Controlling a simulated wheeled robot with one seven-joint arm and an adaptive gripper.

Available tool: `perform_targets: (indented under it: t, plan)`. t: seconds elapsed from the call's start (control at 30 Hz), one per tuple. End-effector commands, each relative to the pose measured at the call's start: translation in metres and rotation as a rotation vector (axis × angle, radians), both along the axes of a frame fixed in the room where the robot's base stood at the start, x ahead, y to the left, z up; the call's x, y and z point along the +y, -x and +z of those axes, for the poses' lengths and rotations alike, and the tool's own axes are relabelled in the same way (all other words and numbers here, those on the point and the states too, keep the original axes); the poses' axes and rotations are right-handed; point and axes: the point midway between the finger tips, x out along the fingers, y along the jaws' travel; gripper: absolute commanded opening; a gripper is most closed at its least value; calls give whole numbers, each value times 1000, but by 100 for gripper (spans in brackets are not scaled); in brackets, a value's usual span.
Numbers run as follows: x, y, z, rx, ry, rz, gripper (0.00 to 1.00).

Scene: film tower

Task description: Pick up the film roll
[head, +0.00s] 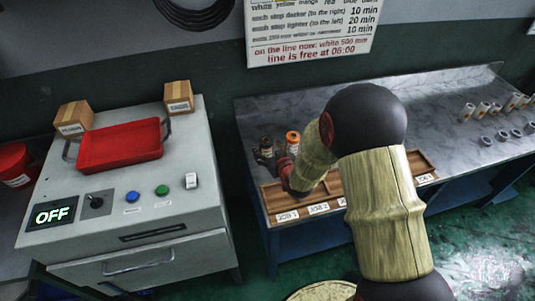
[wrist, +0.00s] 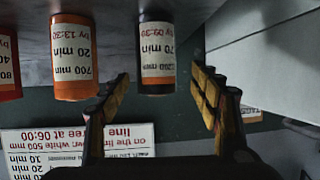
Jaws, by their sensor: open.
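In the head view the dark roll (head: 266,143) and orange roll (head: 292,139) stand behind my gripper (head: 273,161).
A wooden tray (head: 428,163) with labelled slots lies along the bench's front edge, partly under my arm. Several pale tubes (head: 482,108) stand at the bench's right. A grey machine (head: 185,229) reading OFF, with a red tray (head: 118,147) and two boxes on top, is at left.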

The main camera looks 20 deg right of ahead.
Motion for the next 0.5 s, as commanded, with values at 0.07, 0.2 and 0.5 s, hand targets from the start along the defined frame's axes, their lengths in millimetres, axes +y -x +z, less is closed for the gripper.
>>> perform_targets:
  t: [0.07, 0.2, 0.5]
  plan:
    - [1, -4, -4, -7, -2, 1, 63]
    - [2, -17, -10, -8, -3, 2, 63]
    - [2, -42, -17, -8, -2, 2, 63]
